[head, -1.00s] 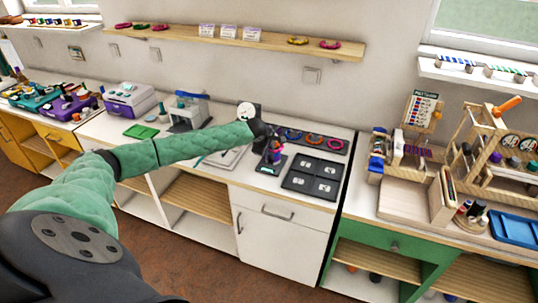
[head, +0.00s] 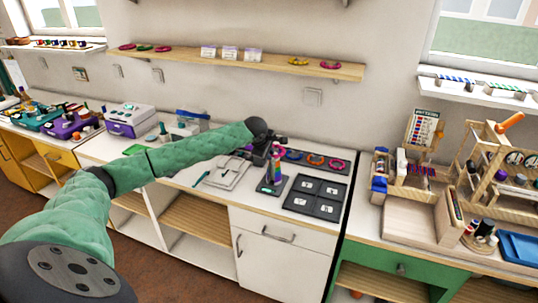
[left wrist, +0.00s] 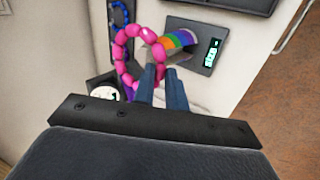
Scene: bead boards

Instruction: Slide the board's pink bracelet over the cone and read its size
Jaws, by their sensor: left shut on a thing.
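My left gripper (head: 281,146) is shut on the pink bracelet (left wrist: 121,44), a loop of round beads held at its near edge by the fingertips (left wrist: 162,82). The rainbow-striped cone (head: 271,175) stands upright on a dark base, just below my gripper in the head view. In the left wrist view the cone (left wrist: 176,41) lies beside and partly behind the bracelet's right side. I cannot tell whether its tip is inside the loop. The base's display (left wrist: 211,53) shows green digits too small to read. My right gripper is out of view.
The dark bracelet board (head: 346,157) behind the cone holds blue, orange and pink rings. A dark four-part tray (head: 284,207) lies right of the cone. A clipboard (head: 229,174) lies to its left. Wooden racks (head: 406,195) stand farther right.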

